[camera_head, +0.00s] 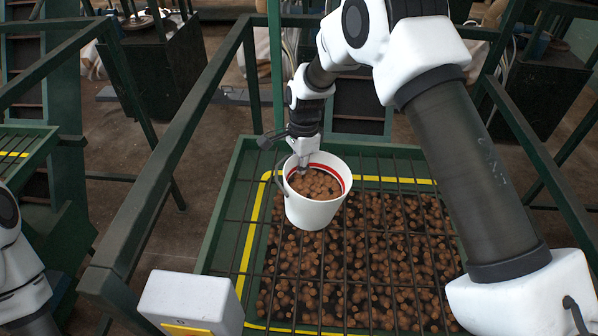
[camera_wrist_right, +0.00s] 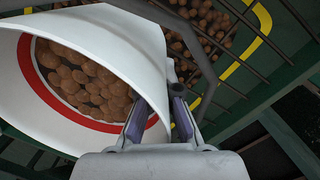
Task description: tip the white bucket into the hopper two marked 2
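The white bucket (camera_head: 316,204), with a red band inside its rim, holds many brown round pieces. It is roughly upright above the hopper (camera_head: 228,222), clear of its bars. My right gripper (camera_head: 303,163) is at the far side of the bucket's rim. In the right wrist view the two fingers (camera_wrist_right: 160,115) are on either side of the bucket wall (camera_wrist_right: 130,35), pinching it. The hopper has a green frame, a yellow line and dark bars over many brown pieces. The number 2 cannot be read here. My left gripper is out of view.
Green rails (camera_head: 170,160) flank the hopper on both sides. A white box (camera_head: 190,302) with a yellow label stands at its near left corner. Another green frame with a yellow line (camera_head: 14,154) is at the far left. Dark stands are behind on the floor.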

